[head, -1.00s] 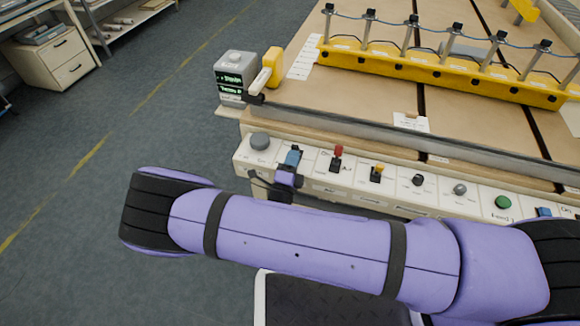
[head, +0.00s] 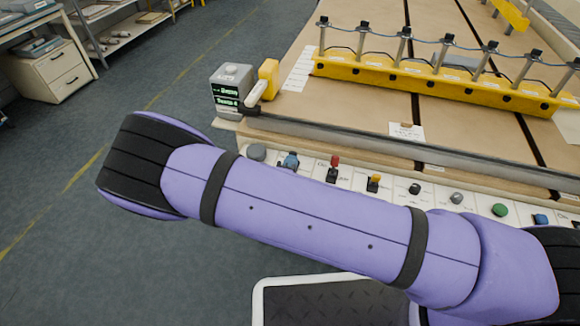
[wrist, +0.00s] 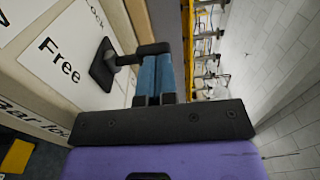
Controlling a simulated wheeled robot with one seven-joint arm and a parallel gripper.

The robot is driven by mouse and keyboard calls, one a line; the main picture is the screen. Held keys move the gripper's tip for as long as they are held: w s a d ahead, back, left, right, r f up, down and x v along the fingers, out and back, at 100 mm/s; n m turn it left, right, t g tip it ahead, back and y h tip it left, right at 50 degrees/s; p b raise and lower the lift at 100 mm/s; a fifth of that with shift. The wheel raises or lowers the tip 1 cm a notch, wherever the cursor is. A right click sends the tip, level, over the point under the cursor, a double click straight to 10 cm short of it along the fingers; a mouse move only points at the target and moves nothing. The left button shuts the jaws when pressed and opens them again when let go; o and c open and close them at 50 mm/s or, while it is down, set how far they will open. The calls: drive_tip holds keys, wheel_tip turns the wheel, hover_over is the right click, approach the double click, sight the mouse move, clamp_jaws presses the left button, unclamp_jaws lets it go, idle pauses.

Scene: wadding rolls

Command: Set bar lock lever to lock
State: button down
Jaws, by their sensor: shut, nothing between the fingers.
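The bar lock lever (wrist: 104,66) shows in the wrist view as a black base plate with a short dark stem pointing right. It sits on a white panel (wrist: 75,50) between printed "Free" and "Lock", and part of "bar lock" reads at lower left. My gripper (wrist: 155,72) has blue fingers, shut side by side with nothing between them. The fingertips are beside the stem's end, in line with it; I cannot tell whether they touch. The lever is hidden there.
The control strip carries a grey knob (head: 256,152), a red lever (head: 335,165), a yellow one (head: 374,182) and a green button (head: 500,210). A small display box (head: 231,90) and a yellow block (head: 268,78) stand at the table corner. Open floor lies left.

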drive_tip(key=g, duration=0.1)
drive_tip(key=w+g, duration=0.1)
drive_tip(key=r+g+y, duration=0.1)
drive_tip(key=shift+w+d, duration=0.3)
drive_tip(key=shift+w, duration=0.2)
drive_tip(key=shift+w+d, duration=0.1)
drive_tip(key=shift+w, duration=0.05)
idle(0.4)
drive_tip(key=shift+s+r, duration=0.1)
drive_tip(key=shift+s, duration=0.15)
drive_tip(key=r+v, duration=0.1)
drive_tip(key=v, duration=1.2)
drive_tip(key=shift+s+r, duration=0.1)
drive_tip(key=shift+s, duration=0.05)
